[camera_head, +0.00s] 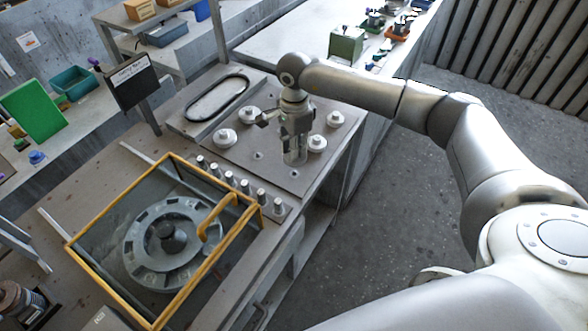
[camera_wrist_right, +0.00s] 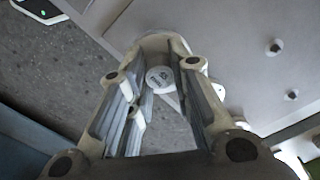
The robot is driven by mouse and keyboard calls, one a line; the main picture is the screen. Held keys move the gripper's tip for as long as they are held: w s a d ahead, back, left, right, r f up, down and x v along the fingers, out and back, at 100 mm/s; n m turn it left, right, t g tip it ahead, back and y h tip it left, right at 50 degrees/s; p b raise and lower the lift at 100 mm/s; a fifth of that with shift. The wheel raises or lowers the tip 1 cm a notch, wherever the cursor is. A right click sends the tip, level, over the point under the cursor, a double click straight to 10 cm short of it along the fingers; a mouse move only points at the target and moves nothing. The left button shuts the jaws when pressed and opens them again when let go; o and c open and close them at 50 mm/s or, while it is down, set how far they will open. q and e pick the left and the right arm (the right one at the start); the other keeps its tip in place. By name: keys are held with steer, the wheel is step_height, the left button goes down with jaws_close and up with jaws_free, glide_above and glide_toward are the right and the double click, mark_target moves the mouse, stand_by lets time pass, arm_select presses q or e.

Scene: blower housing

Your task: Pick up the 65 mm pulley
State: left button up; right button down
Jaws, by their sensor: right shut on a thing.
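My right gripper (camera_head: 295,155) reaches down over the grey peg plate on the bench. In the right wrist view its two fingers are closed around a pale round pulley (camera_wrist_right: 162,79), whose top carries a small printed label too small to read for certain. In the head view the fingers mostly hide this pulley. Other pale pulleys stand on the plate: one at the left (camera_head: 225,138), one behind it (camera_head: 249,115), one at the right (camera_head: 335,118), and one just right of the gripper (camera_head: 317,143). My left gripper is not in view.
The grey plate (camera_head: 262,172) has bare pegs. A row of several metal cylinders (camera_head: 245,187) stands along its front left. A yellow-framed clear cover (camera_head: 120,285) stands over a round housing (camera_head: 172,240). A black sign (camera_head: 130,80) rises behind. Open floor lies right.

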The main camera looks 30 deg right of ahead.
steer(key=shift+s+a+r+p, duration=0.2)
steer(key=shift+s+a+p, duration=0.1)
steer(key=shift+s, duration=0.15)
steer(key=s+a+r+p, duration=0.1)
steer(key=s+a+p, duration=0.1)
steer(key=s, duration=0.5)
steer(key=shift+a+r, duration=0.3)
steer(key=shift+a, duration=0.35)
steer(key=shift+s, duration=0.1)
